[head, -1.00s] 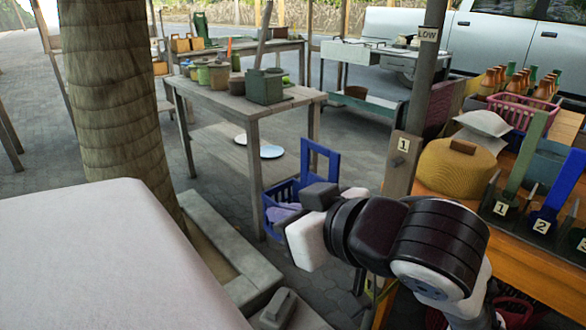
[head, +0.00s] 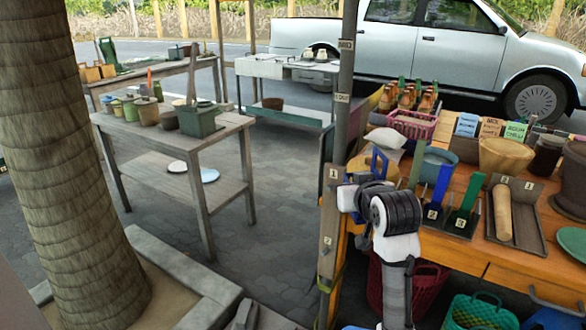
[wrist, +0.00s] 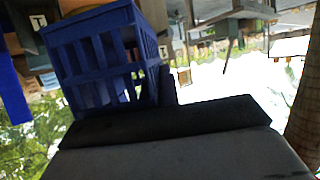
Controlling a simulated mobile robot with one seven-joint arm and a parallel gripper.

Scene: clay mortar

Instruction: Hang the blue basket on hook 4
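The blue basket shows close up in the wrist view (wrist: 100,65), with slatted sides, just past my gripper (wrist: 165,120). In the head view, my gripper (head: 352,196) is by the wooden post at the left end of the orange table. A blue piece of the basket (head: 379,160) shows behind it; my arm hides the rest. My gripper appears shut on the basket, though the grip itself is hidden. The post (head: 329,212) carries number plates 1 (head: 333,173) and 2 (head: 327,241). I cannot make out a hook marked 4.
The orange table (head: 465,250) holds a pink crate (head: 412,124), bowls and upright numbered tools. A dark red basket (head: 425,283) and a green basket (head: 478,312) are below it. A grey table (head: 150,132) stands left. Paving between the tables is clear.

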